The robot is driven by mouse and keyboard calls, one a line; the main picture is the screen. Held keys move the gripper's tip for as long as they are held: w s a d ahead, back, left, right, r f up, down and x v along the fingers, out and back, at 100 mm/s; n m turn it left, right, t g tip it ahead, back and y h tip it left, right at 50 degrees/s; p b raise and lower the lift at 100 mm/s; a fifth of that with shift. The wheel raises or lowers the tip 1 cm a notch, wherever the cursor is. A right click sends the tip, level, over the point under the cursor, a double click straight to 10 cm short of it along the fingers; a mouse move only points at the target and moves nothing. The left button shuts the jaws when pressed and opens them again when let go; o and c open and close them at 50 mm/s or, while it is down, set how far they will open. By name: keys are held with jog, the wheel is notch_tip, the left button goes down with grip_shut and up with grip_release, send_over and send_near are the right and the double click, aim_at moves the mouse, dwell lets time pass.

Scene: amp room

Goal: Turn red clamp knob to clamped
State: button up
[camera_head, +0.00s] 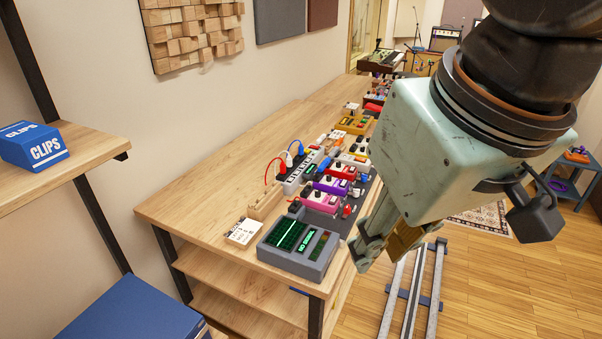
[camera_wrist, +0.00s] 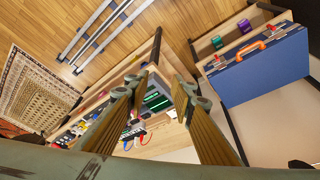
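My gripper (camera_head: 384,245) hangs in front of the bench's near right end in the head view. In the wrist view its two fingers (camera_wrist: 160,88) are spread apart with nothing between them. A small red part (camera_head: 347,211) stands beside the pink pedal (camera_head: 319,201) on the bench. I cannot tell whether it is the red clamp knob or how it is turned. No clamp can be made out clearly. My arm hides part of the bench's right side.
A blue CLIPS box (camera_head: 34,146) sits on a left shelf. Metal rails (camera_head: 413,290) cross the floor. A blue case (camera_wrist: 262,72) shows in the wrist view.

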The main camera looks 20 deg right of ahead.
jog(key=shift+o, duration=0.9)
jog(key=shift+w, duration=0.15)
jog(key=w+d+n+g+p, duration=0.1)
jog(key=w+d+n+p, duration=0.2)
jog(key=w, duration=1)
jog(key=w+d+n+g+p, duration=0.1)
jog(key=w+d+n+p, duration=0.3)
jog(key=w, duration=0.9)
jog(key=w+d+f+n+g+p, duration=0.1)
jog(key=w+d+f+p, duration=0.1)
jog(key=w+d+f, duration=0.4)
jog(key=w+d+f+n+g+p, duration=0.1)
jog(key=w+d+f+p, duration=0.1)
jog(key=w+d+f, duration=0.4)
jog(key=w+f, duration=0.5)
jog(key=shift+d, duration=0.4)
jog(key=shift+f, duration=0.15)
